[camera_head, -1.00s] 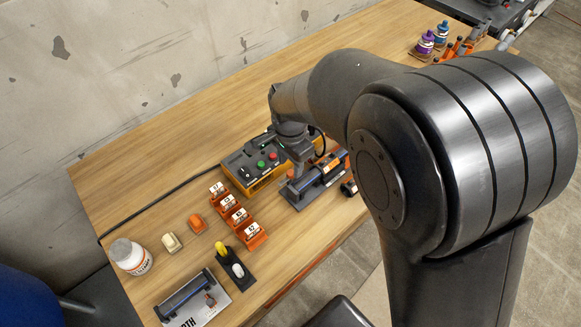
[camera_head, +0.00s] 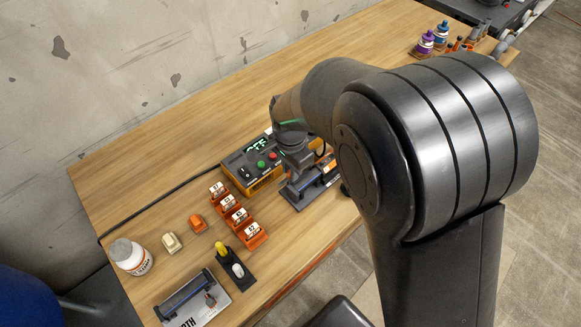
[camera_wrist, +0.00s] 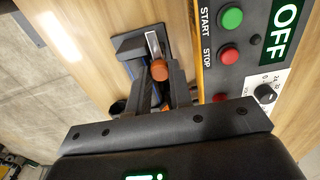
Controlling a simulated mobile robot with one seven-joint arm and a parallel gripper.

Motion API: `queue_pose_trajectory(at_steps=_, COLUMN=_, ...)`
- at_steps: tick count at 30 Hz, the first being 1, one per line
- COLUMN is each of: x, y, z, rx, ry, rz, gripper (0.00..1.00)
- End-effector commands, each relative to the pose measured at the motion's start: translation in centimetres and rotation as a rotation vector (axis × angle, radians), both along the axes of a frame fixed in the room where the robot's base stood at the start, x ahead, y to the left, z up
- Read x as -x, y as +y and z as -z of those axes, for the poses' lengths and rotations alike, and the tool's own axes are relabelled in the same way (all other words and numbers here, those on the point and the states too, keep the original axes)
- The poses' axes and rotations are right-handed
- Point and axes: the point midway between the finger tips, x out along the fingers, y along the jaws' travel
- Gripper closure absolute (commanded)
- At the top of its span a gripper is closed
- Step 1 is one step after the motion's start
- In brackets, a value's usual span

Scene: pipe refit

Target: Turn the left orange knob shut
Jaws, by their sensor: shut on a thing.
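A dark pipe fixture (camera_head: 308,190) with orange parts lies near the table's front edge, beside the control box. My gripper (camera_head: 296,178) points down over its left end and hides the left knob in the head view. In the wrist view an orange knob (camera_wrist: 159,71) shows between the fingertips of my gripper (camera_wrist: 157,80), by a bright metal piece. The fingers are shut on it. More orange shows lower between the fingers. How far the knob is turned I cannot tell.
The control box (camera_head: 232,166) has a green START button (camera_wrist: 230,19), a red STOP button (camera_wrist: 228,54) and a display (camera_wrist: 288,30) reading OFF.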

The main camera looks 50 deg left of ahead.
Motion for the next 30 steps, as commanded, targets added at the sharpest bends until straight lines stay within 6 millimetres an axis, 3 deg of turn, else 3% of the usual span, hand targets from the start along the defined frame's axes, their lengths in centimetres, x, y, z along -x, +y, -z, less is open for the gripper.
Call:
queue_pose_trajectory(at_steps=14, x=-0.08, y=-0.02, z=-0.03, rx=0.0, ry=0.0, rz=-0.062, gripper=1.0)
queue_pose_trajectory(at_steps=30, x=-0.07, y=-0.01, z=-0.03, rx=-0.001, ry=0.0, rz=-0.507, gripper=1.0)
